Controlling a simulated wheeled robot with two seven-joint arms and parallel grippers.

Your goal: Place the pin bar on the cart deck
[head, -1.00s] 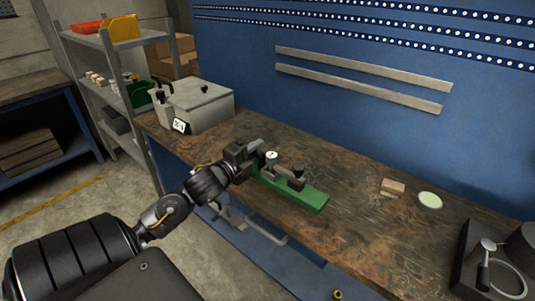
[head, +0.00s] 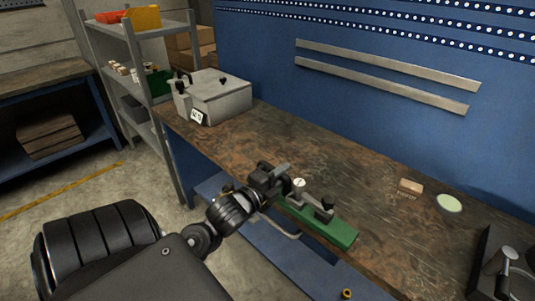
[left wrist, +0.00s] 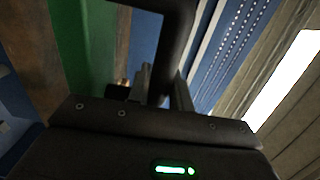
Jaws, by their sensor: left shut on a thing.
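The pin bar appears to be the long green bar (head: 340,232) with a white-faced dial (head: 299,184) and a dark knob on top. It is at the front edge of the workbench in the head view. My left gripper (head: 273,178) is shut at its left end and hides that end. In the left wrist view a green strip (left wrist: 85,50) runs beside the gripper (left wrist: 165,88), and a dark bar shows by the fingers; the grip itself is unclear. I cannot make out the cart deck. My right gripper is out of view.
A grey lidded box (head: 222,95) stands at the bench's far left. A small wooden block (head: 411,186) and a pale green disc (head: 449,203) lie to the right. A dark stand (head: 490,260) is at the right edge. The middle of the bench (head: 330,150) is clear.

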